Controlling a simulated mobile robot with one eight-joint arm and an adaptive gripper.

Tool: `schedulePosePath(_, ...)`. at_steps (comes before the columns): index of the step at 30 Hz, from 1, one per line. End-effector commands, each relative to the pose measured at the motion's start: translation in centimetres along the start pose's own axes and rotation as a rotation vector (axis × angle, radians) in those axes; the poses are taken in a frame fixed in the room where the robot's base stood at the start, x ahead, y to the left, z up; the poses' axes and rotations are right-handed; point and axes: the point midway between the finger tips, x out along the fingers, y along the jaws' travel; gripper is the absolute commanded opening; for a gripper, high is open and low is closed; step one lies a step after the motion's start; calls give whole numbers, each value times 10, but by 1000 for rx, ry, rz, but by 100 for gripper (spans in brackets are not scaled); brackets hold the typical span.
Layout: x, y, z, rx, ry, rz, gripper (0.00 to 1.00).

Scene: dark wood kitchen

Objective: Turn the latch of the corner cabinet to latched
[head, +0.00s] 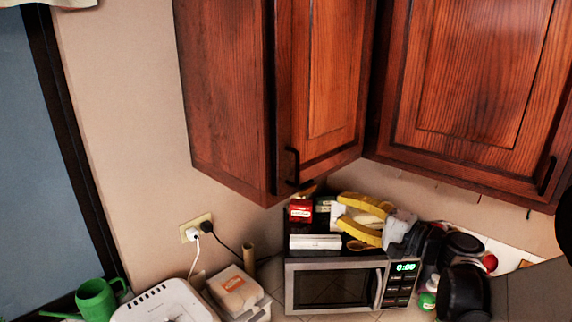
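Dark reddish wood wall cabinets meet in the upper part of the head view. The left cabinet (229,95) has a narrow door (325,80) with a black vertical handle (293,166) near its lower left edge. The right cabinet door (480,75) has a black handle (547,176) near its lower right corner. Both doors look closed. I cannot tell which of these is the corner cabinet, and I make out no separate latch. My gripper is not in view.
Below the cabinets stands a microwave (332,287) with boxes and a yellow item (362,222) on top. Dark pots (463,290) crowd its right.

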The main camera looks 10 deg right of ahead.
Motion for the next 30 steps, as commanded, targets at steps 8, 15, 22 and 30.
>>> schedulePosePath(8, 24, -8, -4, 11, 1, -27, 37)
schedulePosePath(15, 73, -10, -5, 11, 1, -26, 37)
schedulePosePath(22, 101, -10, -5, 11, 4, -26, 37)
schedulePosePath(30, 106, -9, -5, 11, 4, -25, 37)
